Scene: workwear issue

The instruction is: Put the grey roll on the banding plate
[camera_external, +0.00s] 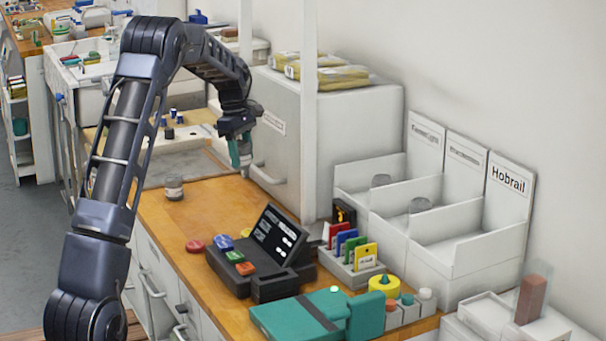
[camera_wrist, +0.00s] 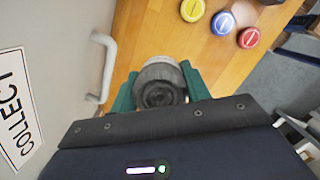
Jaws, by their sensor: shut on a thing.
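My gripper (camera_external: 240,163) hangs beside the grey cabinet, close to its door handle, above the wooden counter. In the wrist view my gripper (camera_wrist: 160,92) has its green fingers shut on the grey roll (camera_wrist: 158,84), whose round end faces the camera. In the external view the held roll is hidden or too small to make out. A flat grey plate (camera_external: 183,166) lies on the counter left of my gripper; no label on it is readable, so I cannot tell if it is the banding plate. A separate grey cylinder with a pale band (camera_external: 173,188) stands near its front edge.
The cabinet (camera_external: 300,120) and its handle (camera_wrist: 103,66) are close on one side. A dark console (camera_external: 262,250) with coloured discs stands nearer the camera. White bins (camera_external: 455,247), two with grey rolls, line the wall. Bare wood (camera_external: 205,213) lies between plate and console.

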